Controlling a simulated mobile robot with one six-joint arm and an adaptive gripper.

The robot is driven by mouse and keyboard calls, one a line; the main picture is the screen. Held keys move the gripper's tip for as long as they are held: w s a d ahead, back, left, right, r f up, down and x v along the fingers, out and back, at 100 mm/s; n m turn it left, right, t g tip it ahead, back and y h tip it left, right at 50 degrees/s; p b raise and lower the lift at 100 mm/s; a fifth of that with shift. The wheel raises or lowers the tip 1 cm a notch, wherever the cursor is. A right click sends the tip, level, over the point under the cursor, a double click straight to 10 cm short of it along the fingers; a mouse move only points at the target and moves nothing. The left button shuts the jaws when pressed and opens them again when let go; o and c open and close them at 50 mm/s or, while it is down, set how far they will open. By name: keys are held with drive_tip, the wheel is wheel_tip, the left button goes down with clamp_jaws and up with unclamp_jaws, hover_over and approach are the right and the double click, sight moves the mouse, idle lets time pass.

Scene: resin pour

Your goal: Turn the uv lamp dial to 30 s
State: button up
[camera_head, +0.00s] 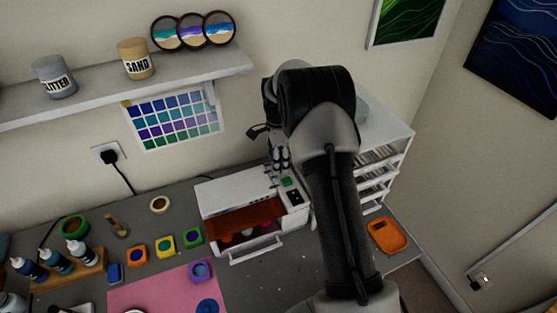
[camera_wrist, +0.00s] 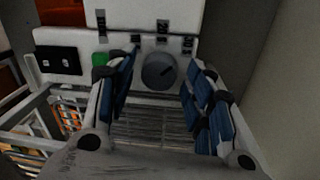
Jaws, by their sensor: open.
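The uv lamp (camera_head: 236,190) is a white box at the back of the bench, with an orange-brown window and its front drawer pulled out. In the wrist view its panel (camera_wrist: 112,43) carries a round grey dial (camera_wrist: 158,71). A small dark line on the dial seems to point to the upper right. In the head view my gripper (camera_head: 279,158) is above the panel; the dial is hidden there.
A green button (camera_wrist: 100,59) and a black display (camera_wrist: 58,60) lie left of the dial. A white rack (camera_head: 398,135) stands right of the lamp, with an orange tray (camera_head: 388,236) in front. Several small moulds and a pink mat (camera_head: 150,292) lie front left.

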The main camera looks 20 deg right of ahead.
idle(0.4)
drive_tip(key=n, duration=0.5)
drive_tip(key=shift+a+f, duration=0.1)
drive_tip(key=n, duration=0.4)
drive_tip(key=shift+h+b, duration=0.3)
drive_tip(key=shift+b, duration=0.1)
drive_tip(key=n, duration=0.4)
drive_tip(key=shift+s+n, duration=0.1)
drive_tip(key=shift+n, duration=0.2)
drive_tip(key=n, duration=0.4)
drive_tip(key=shift+t+h+b, duration=0.3)
drive_tip(key=shift+b, duration=0.05)
wheel_tip(320, 180, up, 18)
drive_tip(key=a+p, duration=0.2)
drive_tip(key=s+a+f+t+b, duration=0.1)
drive_tip(key=s+a+b, duration=0.1)
drive_tip(key=s+b, duration=0.3)
drive_tip(key=s+a+f+n+t+b, duration=0.1)
drive_tip(key=s+b, duration=0.4)
drive_tip(key=s, duration=0.7)
drive_tip(key=s+a+f+n+t+b, duration=0.1)
drive_tip(key=s+a+f+b, duration=0.2)
drive_tip(key=s+a+b, duration=0.2)
drive_tip(key=s+b, duration=0.1)
drive_tip(key=s, duration=0.2)
drive_tip(key=shift+s+t, duration=0.3)
